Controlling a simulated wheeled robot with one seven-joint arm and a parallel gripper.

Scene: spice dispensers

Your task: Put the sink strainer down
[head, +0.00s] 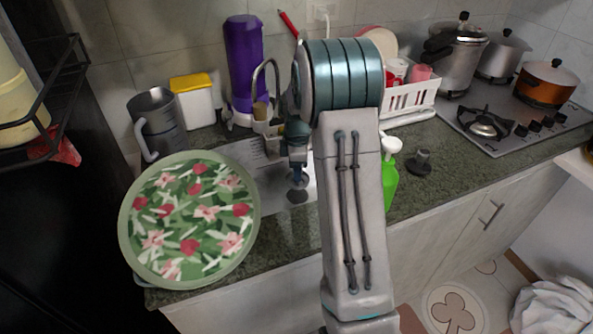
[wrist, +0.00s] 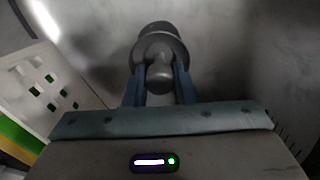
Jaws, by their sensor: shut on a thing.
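The sink strainer (wrist: 160,47) is a dark grey piece with a knob and a wider round flange. My gripper (wrist: 160,85) is shut on its knob, with a blue finger on each side. In the head view my gripper (head: 297,178) points down over the metal sink (head: 270,183). A dark round shape, likely the strainer (head: 298,196), shows just under the fingertips. I cannot tell whether it touches the sink floor. My arm hides the right part of the sink.
A large floral plate (head: 190,220) covers the counter left of the sink. A faucet (head: 272,75) rises behind it. A green bottle (head: 390,185) and a dark knobbed piece (head: 419,162) stand right of my arm. A white rack (head: 410,101) stands behind them.

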